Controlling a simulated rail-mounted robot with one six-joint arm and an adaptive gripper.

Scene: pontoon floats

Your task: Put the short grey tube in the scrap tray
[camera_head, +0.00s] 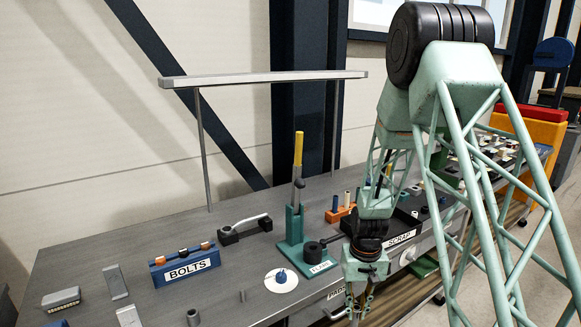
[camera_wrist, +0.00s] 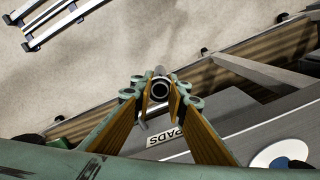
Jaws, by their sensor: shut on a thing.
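My gripper (camera_head: 358,308) hangs low at the front edge of the bench in the head view. In the wrist view, my gripper (camera_wrist: 160,93) is shut on a short grey tube (camera_wrist: 160,80), whose open round end faces the camera between the fingertips. The tube is not clearly seen in the head view. The scrap tray is the black tray labelled SCRAP (camera_head: 401,238), behind and to the right of my gripper; my arm hides part of it.
The blue BOLTS rack (camera_head: 185,268), green flare stand (camera_head: 296,240) and white disc (camera_head: 281,280) stand on the bench (camera_head: 120,245). Another small grey tube (camera_head: 193,317) stands at the front left.

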